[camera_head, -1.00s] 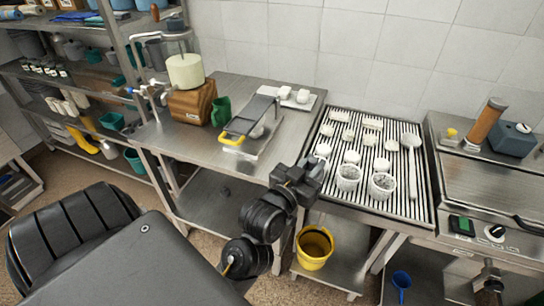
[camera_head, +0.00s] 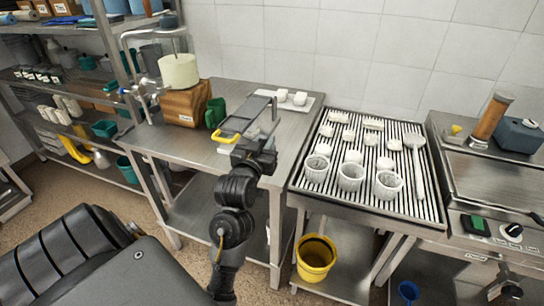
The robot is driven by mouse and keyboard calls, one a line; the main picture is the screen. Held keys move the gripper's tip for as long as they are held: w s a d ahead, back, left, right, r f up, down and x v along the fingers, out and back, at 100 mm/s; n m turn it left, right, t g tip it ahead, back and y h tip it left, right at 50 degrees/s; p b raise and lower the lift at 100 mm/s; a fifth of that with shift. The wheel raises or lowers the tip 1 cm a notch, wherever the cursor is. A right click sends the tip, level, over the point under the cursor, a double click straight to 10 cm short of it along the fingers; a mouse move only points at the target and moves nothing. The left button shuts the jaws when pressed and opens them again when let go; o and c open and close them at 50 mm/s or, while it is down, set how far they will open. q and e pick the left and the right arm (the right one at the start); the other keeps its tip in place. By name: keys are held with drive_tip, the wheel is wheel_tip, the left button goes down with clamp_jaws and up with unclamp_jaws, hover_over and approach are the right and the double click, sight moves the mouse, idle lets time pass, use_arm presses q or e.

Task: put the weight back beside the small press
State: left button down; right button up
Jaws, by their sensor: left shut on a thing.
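My left gripper (camera_head: 264,151) is at the front right edge of the left steel table, near the gap to the slatted drain table. It is shut, but its own body hides what it holds, so I cannot make out the weight. Just behind it on the table lies a flat grey piece with a yellow handle (camera_head: 228,138). Farther left stands a wooden block (camera_head: 186,104) with a pale cylinder (camera_head: 178,71) on top and a bent metal tube over it. I cannot tell for sure which of these is the small press. My right gripper is not in view.
The slatted drain table (camera_head: 435,205) holds several white pieces and three perforated baskets (camera_head: 350,178) near its front. A green jug (camera_head: 215,113) stands by the wooden block. A white tray (camera_head: 300,106) lies behind. A yellow bucket (camera_head: 315,262) stands below. The left table's front is clear.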

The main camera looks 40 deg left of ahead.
use_arm(q)
drive_tip(key=shift+w+a+f, duration=0.75)
drive_tip(key=shift+w+f, duration=0.6)
drive_tip(key=shift+w, duration=0.1)
drive_tip(key=shift+w+a+f, duration=0.8)
drive_tip(key=shift+w+f, duration=0.5)
drive_tip(key=shift+w, duration=0.2)
drive_tip(key=shift+w+a+f, duration=0.75)
drive_tip(key=shift+w+f, duration=0.6)
drive_tip(key=shift+w, duration=0.1)
wheel_tip(320, 180, down, 2)
drive_tip(key=shift+f+p, duration=0.15)
drive_tip(key=shift+p, duration=0.3)
drive_tip(key=shift+f, duration=0.3)
drive_tip(key=shift+f, duration=0.15)
drive_tip(key=c, duration=1.3)
unclamp_jaws()
drive_tip(key=shift+s+d+f, duration=0.1)
drive_tip(key=shift+o, duration=0.2)
